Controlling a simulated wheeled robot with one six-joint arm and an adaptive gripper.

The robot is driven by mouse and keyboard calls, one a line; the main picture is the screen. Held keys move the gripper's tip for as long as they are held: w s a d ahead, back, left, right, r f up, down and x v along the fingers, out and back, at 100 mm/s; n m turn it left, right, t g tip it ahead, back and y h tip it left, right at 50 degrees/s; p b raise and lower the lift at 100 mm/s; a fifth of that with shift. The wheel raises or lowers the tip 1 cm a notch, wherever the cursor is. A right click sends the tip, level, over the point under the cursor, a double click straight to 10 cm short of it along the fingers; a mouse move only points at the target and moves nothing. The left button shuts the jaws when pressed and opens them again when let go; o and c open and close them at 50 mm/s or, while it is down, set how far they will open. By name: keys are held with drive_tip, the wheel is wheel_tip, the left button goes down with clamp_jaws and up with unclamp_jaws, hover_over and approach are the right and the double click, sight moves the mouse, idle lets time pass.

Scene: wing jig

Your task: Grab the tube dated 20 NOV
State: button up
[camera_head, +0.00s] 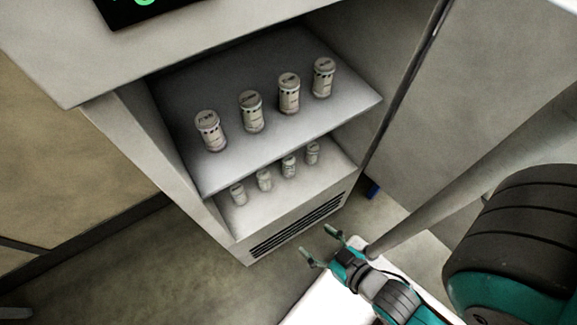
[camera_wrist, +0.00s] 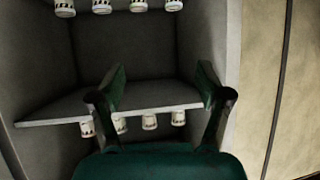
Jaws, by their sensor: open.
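Several white lidded tubes stand in a row on the upper shelf (camera_head: 225,172) of an open cabinet. In the head view they are a left tube (camera_head: 210,131), a second tube (camera_head: 251,112), a third tube (camera_head: 289,93) and a right tube (camera_head: 323,77). Smaller-looking tubes stand on the lower level, such as one at its left (camera_head: 238,194). The lid writing is too small to read, so I cannot tell which is dated 20 NOV. My gripper (camera_head: 318,246) is open and empty, in front of the cabinet and apart from all tubes. Its fingers also show in the wrist view (camera_wrist: 162,95).
A vent grille (camera_head: 298,222) is below the lower level. A grey panel (camera_head: 470,90) stands at the cabinet's right side. A dark display (camera_head: 135,8) is on top. Floor (camera_head: 150,260) is clear at the front left.

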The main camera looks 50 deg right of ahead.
sight(290, 164)
drive_tip(key=w+d+f+m+g+h, duration=0.15)
drive_tip(key=w+d+f+g, duration=0.3)
drive_tip(key=w+f, duration=0.6)
drive_tip(key=w+d+f+m+g, duration=0.1)
drive_tip(key=w+d, duration=0.3)
drive_tip(key=w, duration=0.1)
drive_tip(key=w+d+f+m+g, duration=0.1)
drive_tip(key=w+d+f, duration=0.1)
drive_tip(key=w+d, duration=0.3)
drive_tip(key=w+d+f+m+g, duration=0.1)
drive_tip(key=w+d+f+g, duration=0.1)
drive_tip(key=w+d, duration=0.2)
drive_tip(key=shift+w+d+f+m, duration=0.15)
drive_tip(key=shift+w+d+m, duration=0.15)
drive_tip(key=shift+w, duration=0.3)
drive_tip(key=shift+w+x, duration=0.2)
drive_tip(key=shift+x, duration=1.15)
drive_tip(key=shift+w+x, duration=0.15)
drive_tip(key=shift+x, duration=1.2)
drive_tip(key=shift+d, duration=0.2)
drive_tip(key=c, duration=1.3)
drive_tip(key=shift+r, duration=0.35)
drive_tip(key=shift+c, duration=0.2)
